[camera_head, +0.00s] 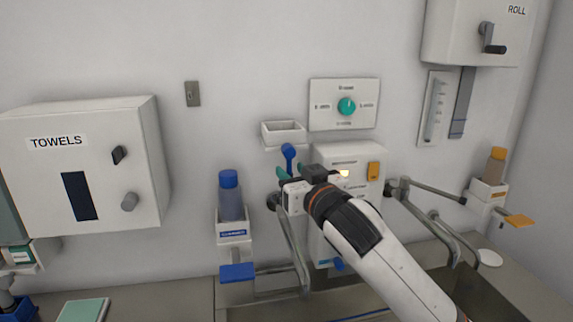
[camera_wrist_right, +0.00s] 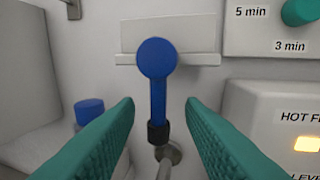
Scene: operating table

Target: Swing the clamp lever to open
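A blue lever (camera_head: 288,153) with a round knob stands upright on the wall, below a small white shelf box. No label marks it as the clamp lever. In the right wrist view the blue lever (camera_wrist_right: 158,95) is in the middle, with a black collar at its foot on a metal fitting. My right gripper (camera_head: 283,174) is in front of it, its teal fingers apart. In the wrist view the open fingers (camera_wrist_right: 161,120) lie to the left and right of the lever with a visible gap on both sides. My left gripper is not in view.
A white box with a lit yellow button (camera_head: 343,174) stands right of the lever. The small white shelf box (camera_head: 284,135) is just above it. A blue-capped bottle (camera_head: 230,195) hangs at left. Metal elbow levers (camera_head: 298,250) and a dial panel (camera_head: 344,85) are close by.

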